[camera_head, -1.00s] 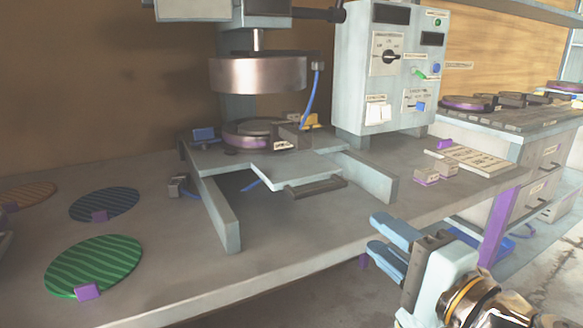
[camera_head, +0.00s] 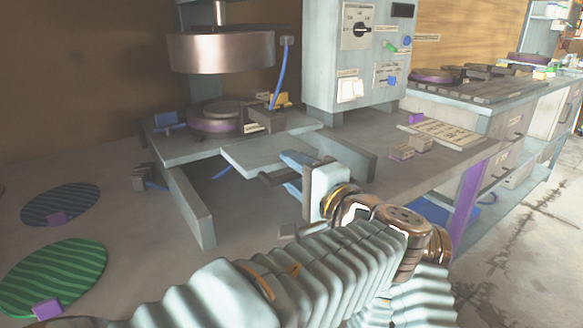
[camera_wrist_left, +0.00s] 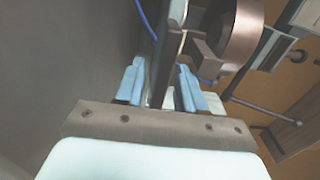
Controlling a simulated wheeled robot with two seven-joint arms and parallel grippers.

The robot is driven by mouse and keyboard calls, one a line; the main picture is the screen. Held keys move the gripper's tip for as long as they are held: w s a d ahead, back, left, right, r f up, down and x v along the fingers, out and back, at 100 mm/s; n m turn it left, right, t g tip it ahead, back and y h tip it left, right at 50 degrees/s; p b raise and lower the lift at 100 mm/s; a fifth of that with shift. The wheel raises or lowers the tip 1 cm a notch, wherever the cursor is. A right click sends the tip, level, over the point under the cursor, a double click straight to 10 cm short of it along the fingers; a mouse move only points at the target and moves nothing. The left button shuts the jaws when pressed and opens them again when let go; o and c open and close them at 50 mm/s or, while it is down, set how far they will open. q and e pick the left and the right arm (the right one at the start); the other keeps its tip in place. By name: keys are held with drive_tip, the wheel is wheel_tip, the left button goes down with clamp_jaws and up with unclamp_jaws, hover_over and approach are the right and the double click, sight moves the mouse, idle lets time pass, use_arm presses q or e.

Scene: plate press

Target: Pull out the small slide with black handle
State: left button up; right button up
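The small slide (camera_head: 262,152) is a flat pale grey plate, sticking out from the front of the press base. Its black handle (camera_head: 270,178) is a dark bar along the front edge, partly covered by my gripper. My left gripper (camera_head: 291,174) has its two blue fingers above and below the right part of this handle. In the left wrist view the fingers (camera_wrist_left: 158,85) stand apart, with a dark bar between them and gaps visible beside it. The left gripper looks open around the handle. My right gripper is not in view.
The round metal press head (camera_head: 222,52) hangs above the base. Rails (camera_head: 190,205) stand either side of the slide. A control box (camera_head: 350,60) stands behind. Small blocks (camera_head: 403,152) lie to the right. Green (camera_head: 55,275) and blue discs lie left. The table front is clear.

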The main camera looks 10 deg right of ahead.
use_arm(q)
drive_tip(key=shift+w+a, duration=0.15)
drive_tip(key=shift+w, duration=0.25)
drive_tip(key=shift+c, duration=0.4)
clamp_jaws()
drive_tip(key=shift+f, duration=0.1)
drive_tip(key=shift+s, duration=0.1)
